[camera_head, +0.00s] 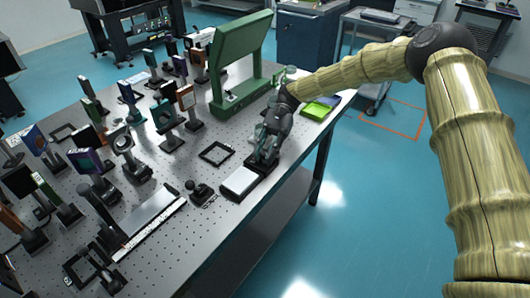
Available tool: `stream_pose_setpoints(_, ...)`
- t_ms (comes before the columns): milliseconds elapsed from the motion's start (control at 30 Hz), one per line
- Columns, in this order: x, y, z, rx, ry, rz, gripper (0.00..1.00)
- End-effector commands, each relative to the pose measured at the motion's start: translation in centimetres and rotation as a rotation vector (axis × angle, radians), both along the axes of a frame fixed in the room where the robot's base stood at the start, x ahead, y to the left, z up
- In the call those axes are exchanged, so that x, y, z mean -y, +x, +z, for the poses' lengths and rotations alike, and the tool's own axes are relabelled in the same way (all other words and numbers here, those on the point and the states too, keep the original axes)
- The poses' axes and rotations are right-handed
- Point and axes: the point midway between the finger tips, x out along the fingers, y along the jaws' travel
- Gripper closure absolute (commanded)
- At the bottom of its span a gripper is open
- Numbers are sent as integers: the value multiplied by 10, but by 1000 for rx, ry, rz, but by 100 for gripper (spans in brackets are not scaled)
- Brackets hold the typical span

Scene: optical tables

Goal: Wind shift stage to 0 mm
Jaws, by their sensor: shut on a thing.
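A low stage with a pale flat top and black base (240,181) lies near the table's right edge; I take it to be the shift stage. My gripper (264,155) points down at the stage's far end, with its fingers closed around a small part there. That part, probably the stage's knob, is hidden by the fingers. No scale or reading on the stage can be made out at this size.
The perforated optical table (226,226) carries several mounted optics on its left half. A green frame (238,68) stands behind my gripper, with green trays (318,108) to its right. A square black frame (216,153) and a small black knobbed part (199,190) lie left of the stage.

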Motion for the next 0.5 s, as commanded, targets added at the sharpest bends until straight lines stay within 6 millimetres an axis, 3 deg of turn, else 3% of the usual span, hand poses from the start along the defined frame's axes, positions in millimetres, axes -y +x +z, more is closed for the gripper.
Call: stream_pose_setpoints(500,0,0,-2,0,-1,118,98)
